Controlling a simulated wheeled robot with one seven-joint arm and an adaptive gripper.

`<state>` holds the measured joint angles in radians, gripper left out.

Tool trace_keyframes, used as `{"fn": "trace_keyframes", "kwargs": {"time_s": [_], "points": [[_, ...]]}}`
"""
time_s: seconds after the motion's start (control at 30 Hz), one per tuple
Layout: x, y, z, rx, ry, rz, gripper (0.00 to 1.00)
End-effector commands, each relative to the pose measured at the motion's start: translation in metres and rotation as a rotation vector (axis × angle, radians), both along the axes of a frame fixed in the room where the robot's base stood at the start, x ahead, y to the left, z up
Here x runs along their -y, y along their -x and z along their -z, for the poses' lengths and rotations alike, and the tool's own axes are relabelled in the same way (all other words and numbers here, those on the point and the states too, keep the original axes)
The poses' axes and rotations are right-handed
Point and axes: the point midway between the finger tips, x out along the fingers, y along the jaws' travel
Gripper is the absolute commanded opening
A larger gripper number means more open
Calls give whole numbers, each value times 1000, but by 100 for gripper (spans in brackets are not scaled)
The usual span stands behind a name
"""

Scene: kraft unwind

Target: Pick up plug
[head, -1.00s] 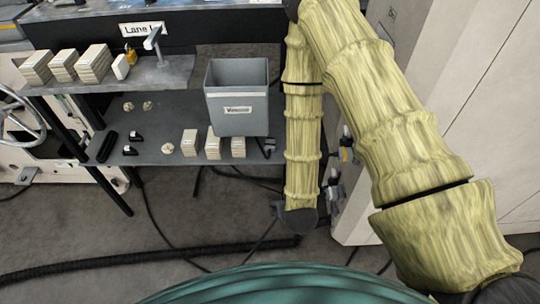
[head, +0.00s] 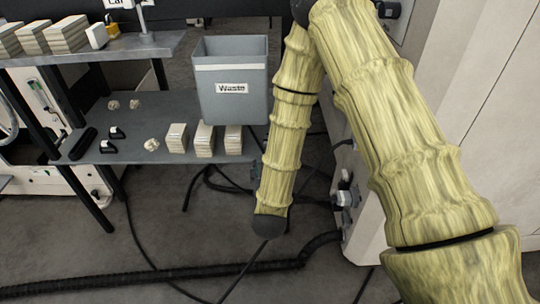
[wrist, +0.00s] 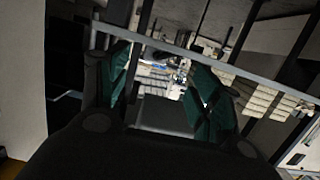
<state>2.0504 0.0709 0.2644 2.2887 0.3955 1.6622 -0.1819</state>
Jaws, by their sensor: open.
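I cannot single out the plug with certainty. A grey and white connector-like piece (head: 345,197) sits on the lower side of the pale cabinet, with dark cables close by; it may be the plug or its socket. My gripper (wrist: 163,88) shows in the wrist view with its two teal-padded fingers apart and nothing clearly between them. The connector is to the right of that arm end.
A grey waste bin (head: 232,95) stands at the right end of a dark lower shelf (head: 130,125) with card stacks (head: 205,139) and small pieces. An upper shelf (head: 95,52) holds more stacks. The pale cabinet (head: 460,90) bounds the right. Black cables and a thick hose (head: 160,280) cross the floor.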

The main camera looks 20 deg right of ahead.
Motion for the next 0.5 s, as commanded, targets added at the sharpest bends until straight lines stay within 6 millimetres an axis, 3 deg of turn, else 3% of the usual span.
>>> {"fn": "trace_keyframes", "kwargs": {"time_s": [0.03,0.5], "points": [[-1,-5,12,34,7,10,64],[0,-25,1,203,53,80,64]]}}
